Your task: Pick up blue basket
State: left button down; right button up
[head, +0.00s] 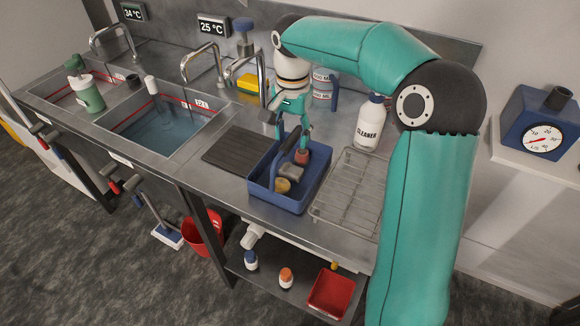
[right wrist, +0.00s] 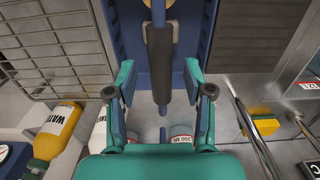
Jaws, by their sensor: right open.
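The blue basket (head: 268,196) stands upright on the steel counter, with its dark handle (head: 288,147) arching over it. Inside it lie a tan round item (head: 283,186), a grey block (head: 291,172) and a reddish item (head: 302,157). My right gripper (head: 294,141) points down over the basket at the handle's height. In the right wrist view my right gripper (right wrist: 160,78) is open, with the handle (right wrist: 160,60) between its fingers and a gap on both sides. The basket's wall (right wrist: 112,28) shows behind. My left gripper is not in view.
A wire rack (head: 348,190) lies close at the basket's right, and a dark ribbed mat (head: 236,150) at its left. A cleaner bottle (head: 369,124) and a tap (head: 262,70) stand behind. A water-filled sink (head: 160,128) is farther left.

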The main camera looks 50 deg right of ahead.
notch_tip(320, 180, down, 2)
jog(key=shift+f, duration=0.1)
grip_shut()
dwell(0.4)
